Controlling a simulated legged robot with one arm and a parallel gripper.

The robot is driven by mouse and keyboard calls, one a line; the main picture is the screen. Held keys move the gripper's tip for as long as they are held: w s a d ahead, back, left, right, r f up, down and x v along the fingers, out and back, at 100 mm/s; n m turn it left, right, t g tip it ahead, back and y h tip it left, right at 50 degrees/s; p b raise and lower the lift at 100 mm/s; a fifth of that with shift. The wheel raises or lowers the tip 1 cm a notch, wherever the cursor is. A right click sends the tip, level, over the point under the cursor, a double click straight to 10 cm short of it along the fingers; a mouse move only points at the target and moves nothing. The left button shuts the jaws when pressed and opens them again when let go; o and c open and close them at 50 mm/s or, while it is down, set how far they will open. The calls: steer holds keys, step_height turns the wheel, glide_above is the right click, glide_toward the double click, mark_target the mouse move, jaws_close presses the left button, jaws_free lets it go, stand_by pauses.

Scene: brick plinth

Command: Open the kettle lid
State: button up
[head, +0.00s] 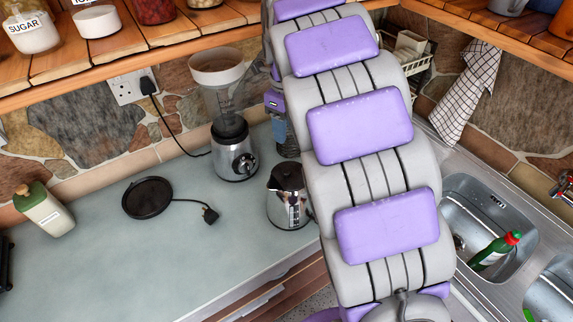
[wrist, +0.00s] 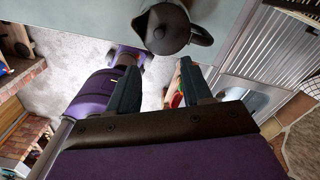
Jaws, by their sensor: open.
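The kettle (head: 288,197) is steel with a dark lid and stands on the counter near its front edge. In the head view my arm hides its right side. The wrist view shows the kettle (wrist: 168,28) from above, with its dark round top and a black handle to the right. The lid (wrist: 166,26) looks closed, but the top is too dark to be sure. My gripper (wrist: 155,78) is open and empty in the wrist view. Its two dark fingers point toward the kettle and appear apart from it. In the head view the gripper's fingertips are hidden.
A blender (head: 235,150) stands behind the kettle to the left. A black round base (head: 147,198) with a cord and plug lies on the counter. The sink (head: 485,215) holds a green bottle (head: 494,250). Wooden shelves run above.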

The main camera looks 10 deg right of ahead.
mark_target(286, 171)
step_height(286, 171, down, 14)
steer(key=shift+a+f+b, duration=0.1)
steer(key=shift+f+b, duration=0.1)
steer(key=shift+b, duration=0.75)
jaws_close()
